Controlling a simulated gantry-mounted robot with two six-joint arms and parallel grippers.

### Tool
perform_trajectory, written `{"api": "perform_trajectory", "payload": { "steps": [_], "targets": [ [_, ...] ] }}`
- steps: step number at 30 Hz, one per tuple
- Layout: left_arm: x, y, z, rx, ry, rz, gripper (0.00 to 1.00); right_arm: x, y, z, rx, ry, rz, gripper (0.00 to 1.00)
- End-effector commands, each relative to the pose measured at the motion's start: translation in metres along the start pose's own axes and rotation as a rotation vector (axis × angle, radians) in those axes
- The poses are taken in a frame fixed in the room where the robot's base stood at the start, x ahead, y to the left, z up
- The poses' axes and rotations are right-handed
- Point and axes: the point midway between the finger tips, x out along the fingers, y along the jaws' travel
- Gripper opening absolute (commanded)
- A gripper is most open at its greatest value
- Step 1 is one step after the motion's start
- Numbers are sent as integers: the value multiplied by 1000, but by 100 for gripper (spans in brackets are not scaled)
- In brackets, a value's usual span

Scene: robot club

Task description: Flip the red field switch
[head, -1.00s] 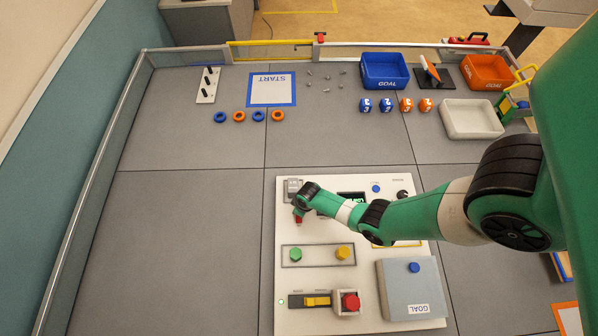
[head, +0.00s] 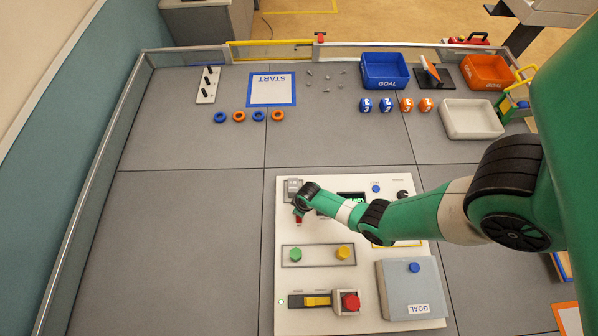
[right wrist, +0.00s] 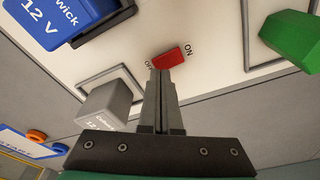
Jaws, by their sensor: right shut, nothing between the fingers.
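The red field switch (right wrist: 170,57) shows in the right wrist view, between an ON label on its right and a partly hidden OFF label on its left. I cannot tell which side is pressed down. My right gripper (right wrist: 160,75) is shut and empty, its fingertips right at the switch's near edge by the OFF label; contact is unclear. In the head view, my right gripper (head: 299,210) points down over the upper left of the white panel (head: 310,260), with a bit of red at its tip. My left gripper is not in view.
A grey block (right wrist: 105,105) and a blue 12 V block (right wrist: 65,15) stand left of the switch, a green knob (right wrist: 292,38) to the right. The panel also has a yellow knob (head: 343,253), a red knob (head: 351,302) and a grey box (head: 405,285). Floor left of the panel is clear.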

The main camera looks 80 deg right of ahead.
Motion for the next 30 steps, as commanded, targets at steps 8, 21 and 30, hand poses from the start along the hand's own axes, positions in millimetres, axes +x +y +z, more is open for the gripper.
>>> {"api": "perform_trajectory", "payload": {
  "steps": [8,21,30],
  "targets": [
    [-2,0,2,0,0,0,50,2,0,0,0,0,0,0],
    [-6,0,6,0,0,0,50,9,0,1,0,0,0,0],
    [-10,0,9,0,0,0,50,13,0,2,0,0,0,0]
  ]
}}
